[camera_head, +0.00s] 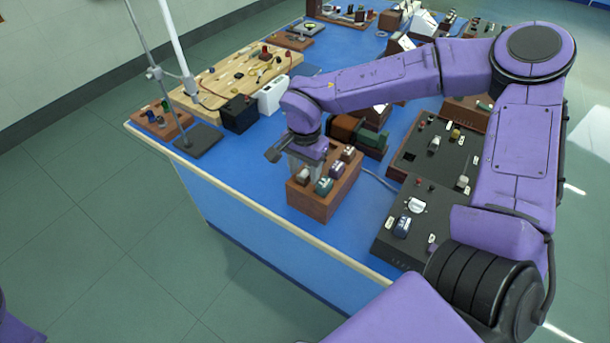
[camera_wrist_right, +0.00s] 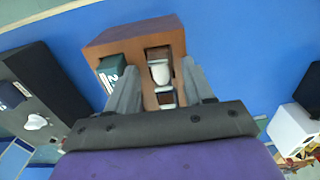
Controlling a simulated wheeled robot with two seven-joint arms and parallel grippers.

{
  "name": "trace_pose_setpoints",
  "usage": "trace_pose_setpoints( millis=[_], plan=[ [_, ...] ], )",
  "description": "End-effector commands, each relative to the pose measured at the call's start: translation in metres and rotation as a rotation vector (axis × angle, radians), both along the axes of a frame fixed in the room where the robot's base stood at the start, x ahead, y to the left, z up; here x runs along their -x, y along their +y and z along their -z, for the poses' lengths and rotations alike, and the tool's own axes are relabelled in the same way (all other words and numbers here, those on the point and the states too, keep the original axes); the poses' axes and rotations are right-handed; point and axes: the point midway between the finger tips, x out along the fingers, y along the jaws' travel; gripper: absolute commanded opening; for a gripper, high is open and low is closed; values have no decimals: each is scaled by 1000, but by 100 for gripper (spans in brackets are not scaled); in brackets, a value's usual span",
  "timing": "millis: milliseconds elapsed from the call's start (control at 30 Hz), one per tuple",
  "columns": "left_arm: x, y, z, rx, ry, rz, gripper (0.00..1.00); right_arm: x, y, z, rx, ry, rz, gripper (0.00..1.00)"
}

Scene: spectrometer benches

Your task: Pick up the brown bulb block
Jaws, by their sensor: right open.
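A wooden rack (camera_head: 318,207) stands near the bench's front edge and holds several small blocks. A brownish block with a pale bulb-like top (camera_head: 303,176) sits in its near left slot, and it also shows in the right wrist view (camera_wrist_right: 160,73). My right gripper (camera_head: 304,164) points down over this block. In the wrist view its open fingers (camera_wrist_right: 160,66) stand on either side of the block; I cannot tell whether they touch it. A green block (camera_head: 324,186), a purple block (camera_head: 338,170) and another brownish block (camera_head: 348,153) share the rack. My left gripper is out of view.
Black panels with switches (camera_head: 402,226) lie right of the rack. Brown and green boxes (camera_head: 371,141) stand behind it. A white box (camera_head: 271,97), a black box (camera_head: 239,113) and a metal stand (camera_head: 195,139) are at the left. Blue bench top is clear left of the rack.

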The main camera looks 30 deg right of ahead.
Motion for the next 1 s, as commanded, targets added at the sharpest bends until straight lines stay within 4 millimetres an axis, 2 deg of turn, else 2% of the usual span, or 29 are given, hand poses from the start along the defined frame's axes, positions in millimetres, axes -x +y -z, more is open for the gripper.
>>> trace_pose_setpoints(
  millis=[67, 200, 233, 533, 667, 800, 1000],
  plan=[
    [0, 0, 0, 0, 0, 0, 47, 0, 0, 0, 0, 0, 0, 52],
    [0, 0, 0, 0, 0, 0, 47, 0, 0, 0, 0, 0, 0, 7],
    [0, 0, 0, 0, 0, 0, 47, 0, 0, -1, 0, 0, 0, 0],
    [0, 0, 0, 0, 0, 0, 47, 0, 0, -2, 0, 0, 0, 0],
    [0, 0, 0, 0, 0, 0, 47, -1, 0, -10, 0, -2, 0, 0],
    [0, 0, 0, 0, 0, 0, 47, -1, 0, -34, 0, -4, 1, 0],
    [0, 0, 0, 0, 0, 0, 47, 14, -38, -83, -3, -11, 5, 0]
  ],
)
